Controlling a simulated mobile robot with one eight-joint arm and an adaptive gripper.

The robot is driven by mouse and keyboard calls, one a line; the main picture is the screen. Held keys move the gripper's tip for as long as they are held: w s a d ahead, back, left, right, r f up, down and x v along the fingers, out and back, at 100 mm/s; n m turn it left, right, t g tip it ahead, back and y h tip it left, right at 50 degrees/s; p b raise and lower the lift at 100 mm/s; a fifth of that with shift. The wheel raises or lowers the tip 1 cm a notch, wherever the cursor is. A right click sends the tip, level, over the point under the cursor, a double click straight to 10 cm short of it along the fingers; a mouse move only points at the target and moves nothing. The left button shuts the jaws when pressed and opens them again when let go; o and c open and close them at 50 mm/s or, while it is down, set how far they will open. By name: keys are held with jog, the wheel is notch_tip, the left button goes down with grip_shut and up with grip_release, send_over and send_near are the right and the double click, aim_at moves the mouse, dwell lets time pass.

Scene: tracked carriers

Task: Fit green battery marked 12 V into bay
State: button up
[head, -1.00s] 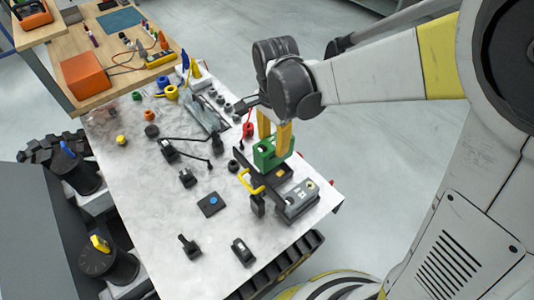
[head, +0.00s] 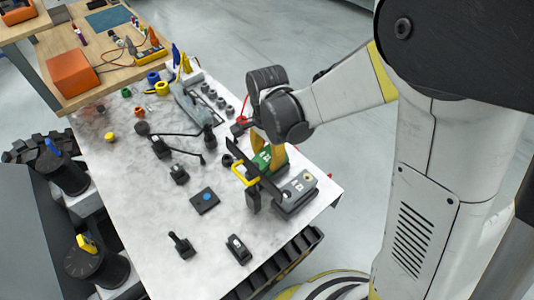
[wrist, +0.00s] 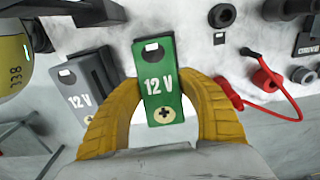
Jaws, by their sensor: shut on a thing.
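The green battery (wrist: 161,98), marked 12 V with a plus sign, is between the yellow fingers of my gripper (wrist: 160,82) in the wrist view. My gripper is shut on it. In the head view the green battery (head: 262,160) is low, behind a black bar with a yellow handle (head: 244,174), beside the grey battery (head: 300,186). The grey battery, also marked 12 V, shows left of the green one in the wrist view (wrist: 84,92). The bay's floor is hidden, so I cannot tell whether the green battery is seated.
A red cable (wrist: 290,117) with plugs lies right of my gripper in the wrist view. Black levers and a blue-button plate (head: 205,200) stand on the pale tabletop (head: 150,220). The front left of the top has clear room.

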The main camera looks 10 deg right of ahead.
jog(key=o, duration=1.1)
jog(key=shift+d, duration=0.15)
jog(key=shift+o, duration=1.1)
jog(key=shift+w, duration=0.2)
jog(key=shift+s, duration=0.1)
notch_tip(320, 180, up, 12)
jog(key=p, duration=0.5)
jog(key=s+d+r+n+t, duration=0.7)
jog(key=s+d+r+n, duration=0.2)
jog(key=d, duration=0.4)
jog(key=shift+s+d+n, duration=0.25)
jog(key=shift+s+n, duration=0.65)
jog(key=shift+n, duration=0.2)
